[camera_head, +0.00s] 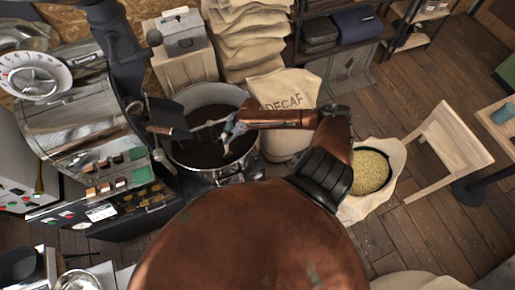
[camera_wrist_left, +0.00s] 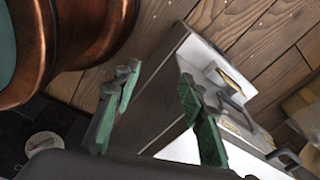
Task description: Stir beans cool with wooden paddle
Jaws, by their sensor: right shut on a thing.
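The round metal cooling pan (camera_head: 246,155) stands in the middle of the head view with dark beans (camera_head: 200,152) in it. My right gripper (camera_head: 230,131) is over the pan's right part, shut on the wooden paddle. A pale, thin part of the paddle (camera_head: 208,124) shows to the left of the gripper, over the beans. The gripper and arm hide part of the paddle, and I cannot tell how deep it reaches. My left gripper (camera_wrist_left: 158,84) shows in the left wrist view, open and empty, its green-padded fingers apart.
The roaster's metal drum (camera_head: 85,110) stands left of the pan. A sack marked DECAF (camera_head: 285,88) is close behind it. A white-topped cabinet (camera_wrist_left: 205,62) is beyond my left gripper.

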